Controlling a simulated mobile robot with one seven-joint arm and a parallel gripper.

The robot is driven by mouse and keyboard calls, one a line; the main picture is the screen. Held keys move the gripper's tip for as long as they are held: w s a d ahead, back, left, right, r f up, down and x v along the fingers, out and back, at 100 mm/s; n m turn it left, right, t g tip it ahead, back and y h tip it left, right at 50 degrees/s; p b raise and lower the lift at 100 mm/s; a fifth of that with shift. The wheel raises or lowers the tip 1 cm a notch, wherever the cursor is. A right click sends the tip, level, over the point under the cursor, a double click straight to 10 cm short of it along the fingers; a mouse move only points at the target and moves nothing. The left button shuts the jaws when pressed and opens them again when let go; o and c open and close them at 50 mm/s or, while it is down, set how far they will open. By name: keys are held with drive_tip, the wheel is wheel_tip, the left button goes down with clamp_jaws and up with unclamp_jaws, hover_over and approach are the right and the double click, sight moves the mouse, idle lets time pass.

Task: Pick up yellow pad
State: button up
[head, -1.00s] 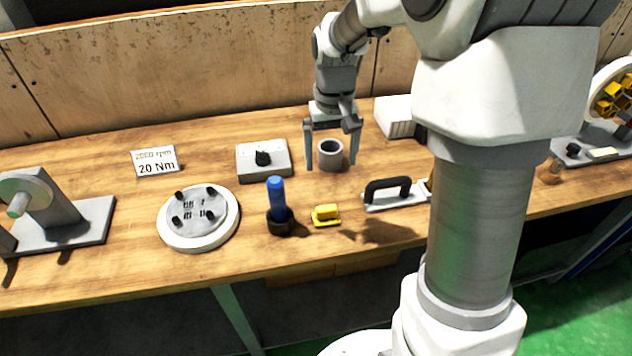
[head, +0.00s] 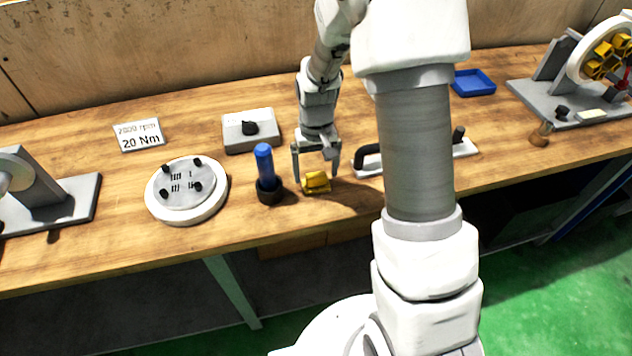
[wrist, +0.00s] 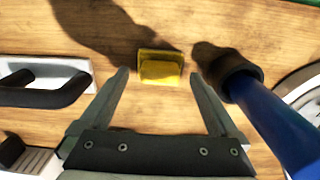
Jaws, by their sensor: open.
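The yellow pad (head: 316,182) is a small yellow block on a thin yellow base, lying on the wooden bench near its front edge. In the wrist view the yellow pad (wrist: 160,68) shows just beyond the fingertips, roughly centred between them. My gripper (head: 315,177) is open and empty, pointing down over the pad. In the wrist view its two fingers (wrist: 158,72) are spread wide, one on each side of the pad's line. I cannot tell the exact height of the fingertips above the bench.
A blue-handled tool with a black base (head: 267,175) stands close left of the pad, near one finger. A plate with a black handle (head: 368,158) lies to the right. A round white disc (head: 187,190) is further left. A blue tray (head: 473,83) sits at the back right.

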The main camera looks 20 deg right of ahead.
wheel_tip(320, 180, down, 2)
drive_tip(key=shift+f, duration=0.1)
drive_tip(key=c, duration=1.5)
wheel_tip(320, 180, up, 5)
drive_tip(key=shift+f, duration=0.1)
drive_tip(key=w+d+r, duration=0.4)
drive_tip(key=d+r, duration=0.2)
drive_tip(key=d, duration=0.5)
drive_tip(key=shift+w+r, duration=0.15)
drive_tip(key=shift+r, duration=0.05)
